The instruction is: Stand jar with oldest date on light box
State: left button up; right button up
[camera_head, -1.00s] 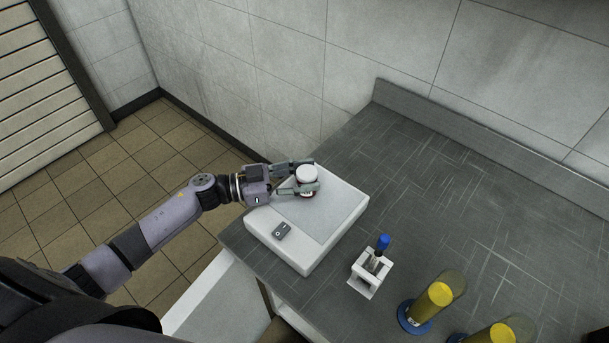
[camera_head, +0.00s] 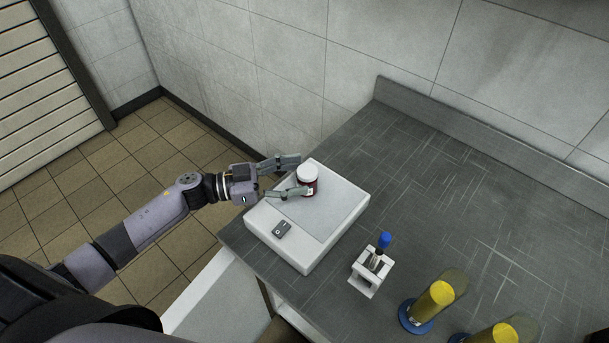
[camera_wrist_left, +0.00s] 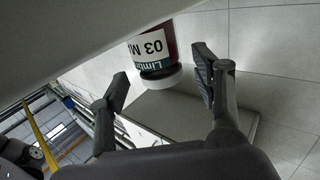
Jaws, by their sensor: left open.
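A jar (camera_head: 308,177) with a white lid and a dark red body stands upright on the light box (camera_head: 345,212), a white slab with a grey top panel, near its back left part. My left gripper (camera_head: 289,176) is open just left of the jar, its fingers spread and its tips close to the jar's side. In the left wrist view the jar (camera_wrist_left: 154,52) shows a label reading "Limb..." and "03 M...", cut off, beyond the open fingers (camera_wrist_left: 160,85). I cannot tell if a fingertip touches it. My right gripper is not in view.
A small dark switch (camera_head: 282,229) sits on the light box's front left. A white holder with a blue-topped item (camera_head: 371,268) stands to the right. Yellow cylinders on blue bases (camera_head: 432,303) stand at the front right. The grey counter (camera_head: 440,190) behind them is clear.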

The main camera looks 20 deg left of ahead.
pick_arm(q)
jog(key=b+v, duration=0.2)
jog(key=v, duration=0.7)
jog(key=shift+a, duration=0.2)
jog(key=shift+s+r, duration=0.1)
